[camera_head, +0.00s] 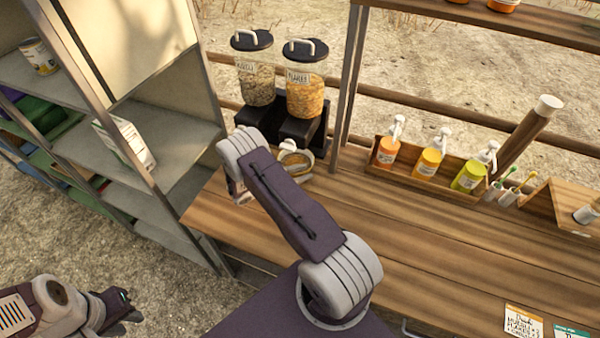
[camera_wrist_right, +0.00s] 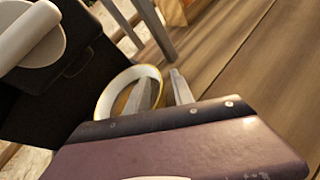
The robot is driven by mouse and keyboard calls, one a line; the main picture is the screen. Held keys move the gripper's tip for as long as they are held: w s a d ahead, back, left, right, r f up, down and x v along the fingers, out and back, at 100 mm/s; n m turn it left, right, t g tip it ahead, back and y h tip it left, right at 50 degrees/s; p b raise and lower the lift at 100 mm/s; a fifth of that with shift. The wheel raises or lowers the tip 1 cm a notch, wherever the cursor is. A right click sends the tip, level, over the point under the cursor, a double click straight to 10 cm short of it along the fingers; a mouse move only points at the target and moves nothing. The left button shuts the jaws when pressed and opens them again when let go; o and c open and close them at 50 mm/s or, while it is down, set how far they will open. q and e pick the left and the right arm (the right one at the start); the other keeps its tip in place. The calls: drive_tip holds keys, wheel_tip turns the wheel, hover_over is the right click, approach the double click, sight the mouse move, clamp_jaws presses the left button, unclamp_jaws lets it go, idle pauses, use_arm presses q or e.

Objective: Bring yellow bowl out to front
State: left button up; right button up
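The bowl (camera_wrist_right: 108,88), pale with a yellow rim, lies at the dispensers' foot in the right wrist view. In the head view the small round bowl (camera_head: 296,160) shows beside my right arm, partly hidden by it. My right gripper (camera_wrist_right: 161,78) is at the bowl with its fingers apart; one finger is over the inside and the other just outside the rim, so the near wall lies between them. Whether they touch it I cannot tell. My left gripper (camera_head: 124,306) is low at the left over the gravel, away from the bowl; its finger gap is unclear.
Two cereal dispensers (camera_head: 305,92) on a black stand (camera_head: 300,130) rise behind the bowl. A caddy (camera_head: 420,180) holds several pump bottles further right. The wooden counter (camera_head: 400,235) is clear in front. Grey shelves (camera_head: 175,140) stand left.

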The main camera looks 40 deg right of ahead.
drive_tip(key=shift+a, duration=0.1)
clamp_jaws()
drive_tip(key=shift+a, duration=0.1)
drive_tip(key=shift+s+a, duration=0.2)
drive_tip(key=shift+a, duration=0.15)
drive_tip(key=s+a, duration=0.2)
drive_tip(key=a, duration=0.3)
drive_tip(key=s+a+p, duration=0.1)
drive_tip(key=s+a, duration=0.2)
drive_tip(key=a, duration=0.1)
drive_tip(key=s+a+p, duration=0.1)
drive_tip(key=s+a, duration=0.1)
drive_tip(key=a, duration=0.3)
drive_tip(key=shift+s+a, duration=0.35)
drive_tip(key=shift+o, duration=1)
unclamp_jaws()
